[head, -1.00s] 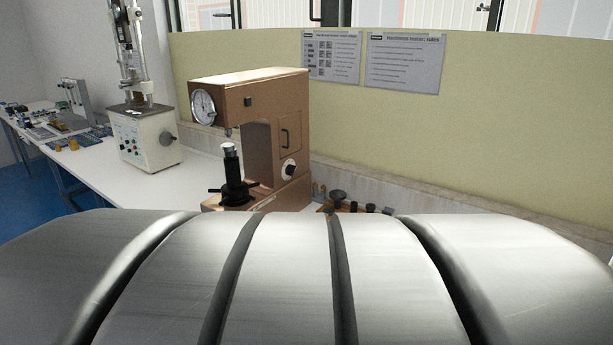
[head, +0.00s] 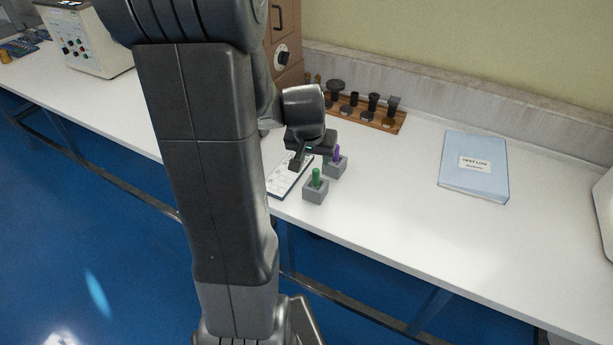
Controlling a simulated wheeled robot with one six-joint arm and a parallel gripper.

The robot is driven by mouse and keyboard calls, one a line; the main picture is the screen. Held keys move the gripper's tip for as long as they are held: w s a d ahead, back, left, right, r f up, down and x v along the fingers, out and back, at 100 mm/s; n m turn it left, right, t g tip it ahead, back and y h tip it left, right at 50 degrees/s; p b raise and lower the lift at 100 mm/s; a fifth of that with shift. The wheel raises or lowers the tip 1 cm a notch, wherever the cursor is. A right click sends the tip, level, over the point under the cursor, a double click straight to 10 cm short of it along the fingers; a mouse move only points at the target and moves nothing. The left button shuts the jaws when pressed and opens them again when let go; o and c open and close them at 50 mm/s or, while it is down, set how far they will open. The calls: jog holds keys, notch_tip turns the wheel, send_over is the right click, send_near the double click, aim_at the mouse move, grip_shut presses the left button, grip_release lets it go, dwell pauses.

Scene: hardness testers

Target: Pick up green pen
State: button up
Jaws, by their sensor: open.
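The green pen (head: 316,177) stands upright in a small grey block holder (head: 315,192) near the front edge of the white bench. A purple pen (head: 337,153) stands in a second grey holder (head: 335,168) just behind it. My gripper (head: 299,160) is above the bench, a little behind and to the left of the green pen, apart from it. It is open, and nothing shows between its fingers. My arm hides part of the bench to the left.
A clipboard with paper (head: 285,182) lies left of the holders. A wooden rack of dark parts (head: 378,118) stands along the back wall. A blue folder (head: 474,168) lies to the right. The bench (head: 400,205) between folder and holders is clear.

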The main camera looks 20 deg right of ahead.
aim_at(315, 172)
jog(key=x, duration=1.1)
jog(key=shift+s+a+f, duration=0.1)
jog(key=shift+a+f, duration=0.05)
jog(key=shift+f, duration=0.2)
grip_shut()
